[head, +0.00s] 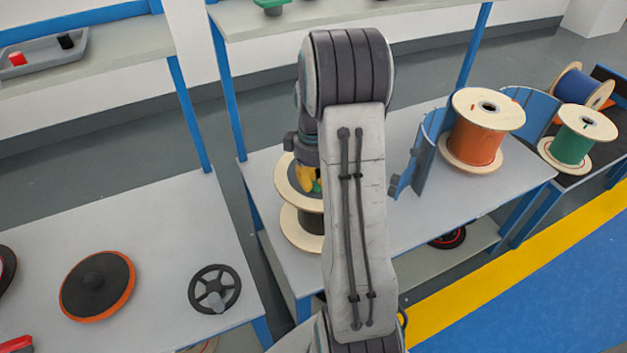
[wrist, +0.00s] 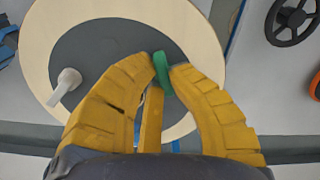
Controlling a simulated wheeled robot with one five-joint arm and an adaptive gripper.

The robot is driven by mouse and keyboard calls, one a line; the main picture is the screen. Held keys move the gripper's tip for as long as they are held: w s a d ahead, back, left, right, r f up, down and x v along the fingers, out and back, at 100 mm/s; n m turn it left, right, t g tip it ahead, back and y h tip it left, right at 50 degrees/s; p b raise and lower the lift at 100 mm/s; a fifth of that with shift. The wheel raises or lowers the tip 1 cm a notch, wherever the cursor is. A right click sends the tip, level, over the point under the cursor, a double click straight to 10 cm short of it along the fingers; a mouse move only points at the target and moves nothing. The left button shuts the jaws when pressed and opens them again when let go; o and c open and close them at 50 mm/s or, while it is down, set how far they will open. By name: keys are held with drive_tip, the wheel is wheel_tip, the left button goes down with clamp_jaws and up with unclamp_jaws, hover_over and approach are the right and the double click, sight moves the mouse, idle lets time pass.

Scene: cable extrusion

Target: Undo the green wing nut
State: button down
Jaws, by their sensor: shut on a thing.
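The green wing nut (wrist: 163,72) sits over the dark grey disc (wrist: 95,55) on a spool with a pale wooden flange (wrist: 200,40). My gripper (wrist: 165,75) has its yellow fingers closed on the nut from both sides. In the head view, the spool (head: 290,222) stands on the middle table, partly hidden behind my arm. My gripper (head: 308,180) is above it, and only a sliver of the green nut (head: 317,186) shows. A pale handle (wrist: 66,84) stands up from the disc in the wrist view.
An orange cable spool (head: 476,140) and blue curved guard (head: 428,140) stand right of my arm. A green spool (head: 572,145) and blue spool (head: 580,88) are at far right. A dark handwheel (head: 215,288) and orange-rimmed disc (head: 97,285) lie on the left table.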

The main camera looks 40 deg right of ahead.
drive_tip(key=shift+w+n, duration=0.1)
drive_tip(key=shift+n, duration=0.3)
drive_tip(key=c, duration=1.1)
unclamp_jaws()
drive_tip(key=shift+c, duration=0.2)
wheel_tip(320, 180, up, 12)
idle(0.4)
